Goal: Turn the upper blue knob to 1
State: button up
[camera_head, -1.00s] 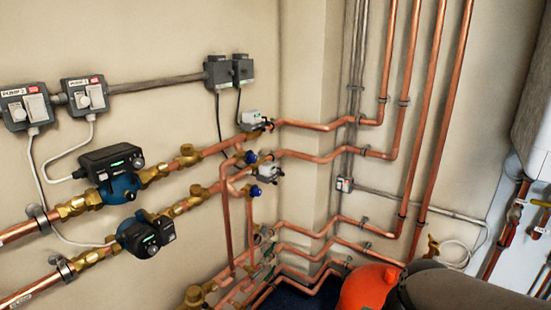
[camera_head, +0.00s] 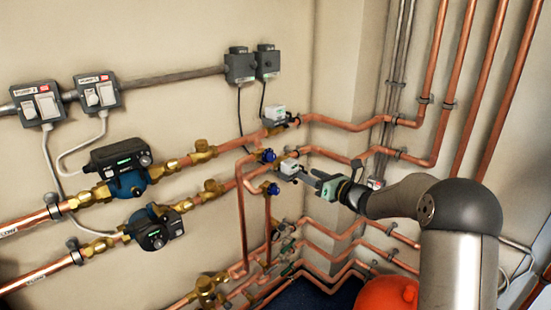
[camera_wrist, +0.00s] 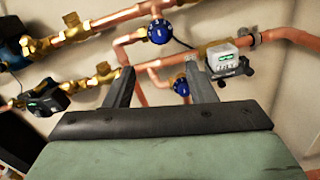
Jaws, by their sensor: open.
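The upper blue knob (camera_head: 267,155) is on a copper pipe at the manifold's middle. In the wrist view it (camera_wrist: 160,31) shows as a round dial with pale markings too small to read, above and beyond my fingertips. The lower blue knob (camera_head: 273,189) is below it; in the wrist view it (camera_wrist: 181,86) shows between my fingers, farther off. My gripper (camera_head: 308,177) is open and empty, to the right of both knobs. In the wrist view its two fingers (camera_wrist: 158,70) stand apart, and neither appears to touch the upper knob.
A light grey box with a green display (camera_wrist: 227,59) is close to my right finger in the wrist view. Another grey box (camera_head: 274,115) is above the knobs. Black pumps (camera_head: 121,158) on copper pipes are to the left. An orange rounded object (camera_head: 385,294) is below my arm.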

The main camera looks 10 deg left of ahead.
aim_at(274, 158)
jog(key=p+x, duration=0.4)
jog(key=x, duration=1.1)
jog(key=shift+f, duration=0.1)
jog(key=c, duration=1)
